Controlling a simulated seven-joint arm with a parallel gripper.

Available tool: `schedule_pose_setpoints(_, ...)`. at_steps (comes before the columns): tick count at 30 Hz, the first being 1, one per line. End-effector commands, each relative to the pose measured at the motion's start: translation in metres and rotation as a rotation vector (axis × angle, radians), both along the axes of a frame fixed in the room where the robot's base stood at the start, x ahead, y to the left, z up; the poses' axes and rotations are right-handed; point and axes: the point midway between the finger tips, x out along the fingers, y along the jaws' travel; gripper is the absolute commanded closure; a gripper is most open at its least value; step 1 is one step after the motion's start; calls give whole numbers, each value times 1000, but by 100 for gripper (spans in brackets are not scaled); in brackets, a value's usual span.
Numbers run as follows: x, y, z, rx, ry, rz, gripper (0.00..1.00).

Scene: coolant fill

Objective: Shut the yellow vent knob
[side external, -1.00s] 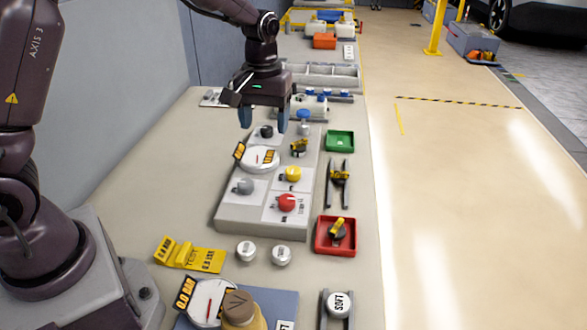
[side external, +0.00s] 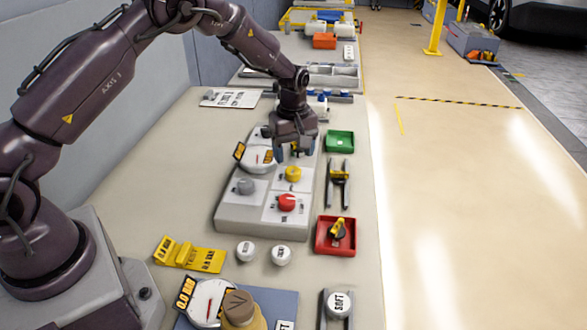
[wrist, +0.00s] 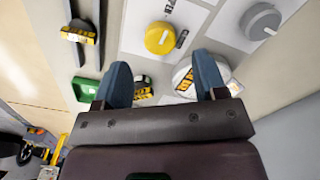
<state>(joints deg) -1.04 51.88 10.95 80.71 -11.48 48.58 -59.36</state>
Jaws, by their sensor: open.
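The yellow vent knob (side external: 293,174) sits on the grey panel (side external: 250,215), between the red knob (side external: 287,202) in front and my gripper behind. It also shows in the wrist view (wrist: 160,38), round, with a small grey pointer beside its lower right edge. My gripper (side external: 294,152) is open and empty, low over the panel just behind the yellow knob. In the wrist view its two blue fingers (wrist: 164,75) stand apart, and the knob lies beyond their tips, roughly centred between them. The knob is not touched.
A round gauge (side external: 259,160) and a grey knob (side external: 243,187) are left of the yellow knob. White caps (side external: 281,255) lie in front.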

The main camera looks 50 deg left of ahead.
Motion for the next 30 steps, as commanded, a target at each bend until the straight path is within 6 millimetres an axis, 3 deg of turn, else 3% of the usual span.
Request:
schedule_pose_setpoints(3,0,0,-24,0,2,0,35)
schedule_pose_setpoints(9,0,0,-48,-1,0,-1,35)
schedule_pose_setpoints(21,0,0,-55,-1,-2,-1,35)
schedule_pose_setpoints(27,0,0,-55,-1,-2,-1,81)
schedule_pose_setpoints(30,0,0,-54,-1,-2,-1,84)
